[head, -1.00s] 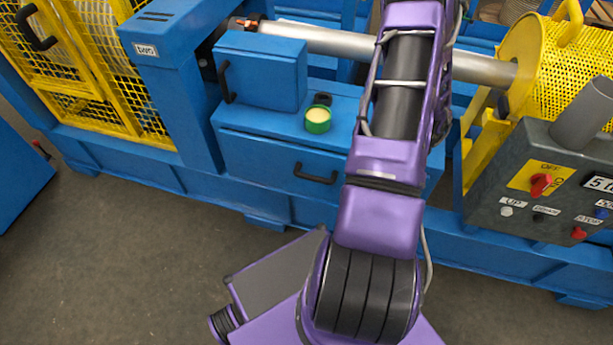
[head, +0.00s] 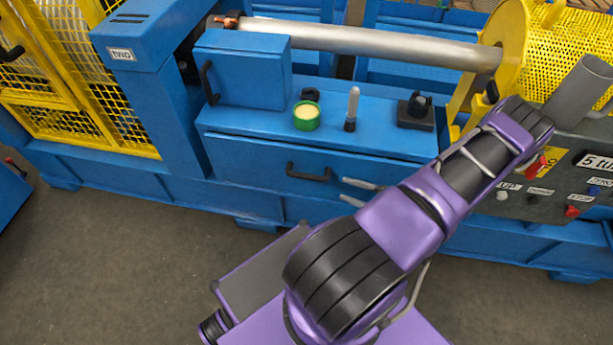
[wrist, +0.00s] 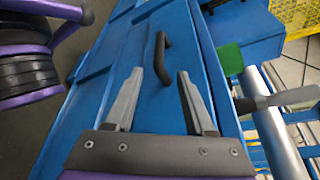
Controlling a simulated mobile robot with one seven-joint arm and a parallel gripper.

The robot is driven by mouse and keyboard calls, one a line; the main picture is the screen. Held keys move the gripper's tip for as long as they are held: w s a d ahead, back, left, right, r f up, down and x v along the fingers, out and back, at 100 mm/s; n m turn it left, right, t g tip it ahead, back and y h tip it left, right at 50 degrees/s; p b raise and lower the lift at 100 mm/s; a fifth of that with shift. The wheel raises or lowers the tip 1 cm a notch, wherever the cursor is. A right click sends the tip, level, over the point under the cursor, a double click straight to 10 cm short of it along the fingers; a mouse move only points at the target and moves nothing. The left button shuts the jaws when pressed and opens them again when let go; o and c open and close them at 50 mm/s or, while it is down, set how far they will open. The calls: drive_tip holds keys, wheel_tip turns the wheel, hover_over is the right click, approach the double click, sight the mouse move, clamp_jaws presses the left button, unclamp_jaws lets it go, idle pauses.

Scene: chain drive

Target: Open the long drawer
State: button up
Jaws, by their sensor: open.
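The long drawer (head: 250,158) is a wide blue front low on the machine, flush with its cabinet. Its black bar handle (head: 308,172) is in the middle of the head view. My gripper (head: 346,190) is open and empty, just right of the handle and apart from it in the head view. In the wrist view the drawer front (wrist: 190,100) runs lengthwise, and the handle (wrist: 162,58) shows between and beyond my two grey fingertips (wrist: 160,73). I cannot tell the exact gap in depth.
A control panel (head: 570,190) is at right. The floor in front (head: 130,260) is clear.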

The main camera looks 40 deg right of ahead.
sight(315, 179)
drive_tip(key=x, duration=1.4)
drive_tip(key=shift+w+a+f+b, duration=0.1)
drive_tip(key=shift+w+a+b, duration=0.1)
drive_tip(key=shift+b, duration=0.2)
clamp_jaws()
idle(0.5)
